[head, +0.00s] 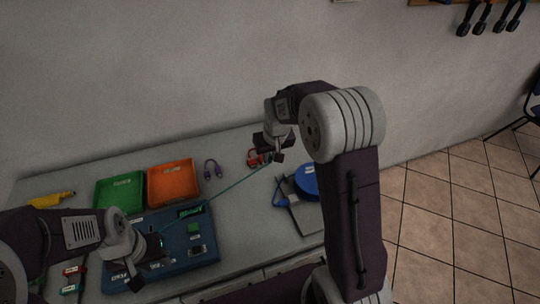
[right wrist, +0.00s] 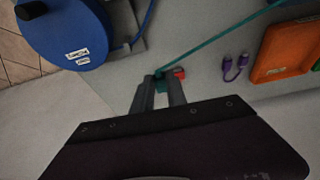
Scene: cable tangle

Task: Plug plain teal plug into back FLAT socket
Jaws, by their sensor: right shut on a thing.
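My right gripper (head: 275,157) is raised over the back right of the table. It is shut on the teal plug, which shows as a small teal piece (right wrist: 160,75) between the fingertips in the right wrist view. The fingers hide most of it. The teal cable (head: 238,183) runs taut from there down left to the blue socket board (head: 175,262). The board carries a green block (head: 193,228) and a dark socket (head: 197,250); its labels are too small to read, so I cannot tell which socket is FLAT. My left gripper (head: 155,249) is low over the board, its jaws unclear.
A green tray (head: 100,196) and an orange tray (head: 150,187) stand behind the board. A blue round reel (head: 306,180) sits on a grey plate at right. A yellow tool (head: 50,200) lies far left.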

